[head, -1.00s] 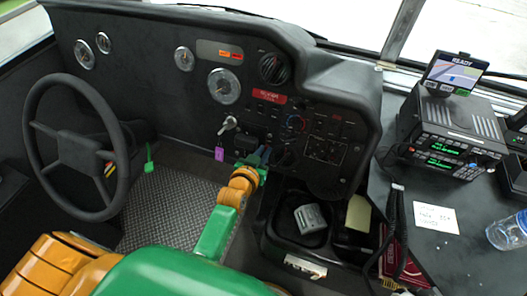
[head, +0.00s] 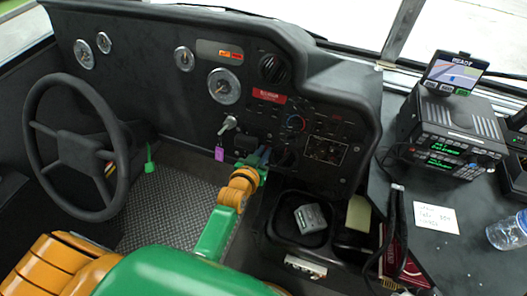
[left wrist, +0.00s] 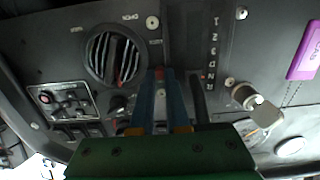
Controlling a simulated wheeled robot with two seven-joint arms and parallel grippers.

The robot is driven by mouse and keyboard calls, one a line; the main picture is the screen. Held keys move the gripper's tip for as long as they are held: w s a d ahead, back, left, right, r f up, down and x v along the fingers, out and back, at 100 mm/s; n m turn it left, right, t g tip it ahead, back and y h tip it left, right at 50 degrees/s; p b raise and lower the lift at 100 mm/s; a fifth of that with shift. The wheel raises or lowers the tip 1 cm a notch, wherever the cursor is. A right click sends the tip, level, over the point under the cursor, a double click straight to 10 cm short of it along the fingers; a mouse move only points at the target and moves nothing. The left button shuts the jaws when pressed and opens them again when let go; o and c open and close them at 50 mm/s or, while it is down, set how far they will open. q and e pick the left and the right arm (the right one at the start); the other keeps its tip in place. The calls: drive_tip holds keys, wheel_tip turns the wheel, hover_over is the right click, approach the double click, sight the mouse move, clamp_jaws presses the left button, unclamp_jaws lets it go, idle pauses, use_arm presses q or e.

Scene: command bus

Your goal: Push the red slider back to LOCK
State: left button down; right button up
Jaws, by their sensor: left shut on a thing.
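My left gripper (head: 262,155) reaches to the dashboard below the red label. In the left wrist view its two blue fingers (left wrist: 161,103) are close together and shut on the red slider (left wrist: 159,74). Only a small red part of the slider shows between the fingertips; the rest is hidden. Its LOCK marking cannot be read in either view. The gripper hides the slider in the head view. My right gripper is not in view.
The ignition key (head: 229,123) carries a purple tag (head: 219,153). The steering wheel (head: 75,148) is at left, an open tray (head: 285,235) at lower right.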

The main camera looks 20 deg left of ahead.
use_arm(q)
drive_tip(key=shift+s+f+b, duration=0.25)
drive_tip(key=shift+f, duration=0.35)
drive_tip(key=shift+s+f+b, duration=0.2)
drive_tip(key=shift+f+b, duration=0.05)
drive_tip(key=shift+f, duration=0.35)
drive_tip(key=c, duration=0.9)
unclamp_jaws()
drive_tip(key=p+v, duration=0.2)
drive_tip(key=v, duration=0.5)
drive_tip(key=shift+r, duration=0.1)
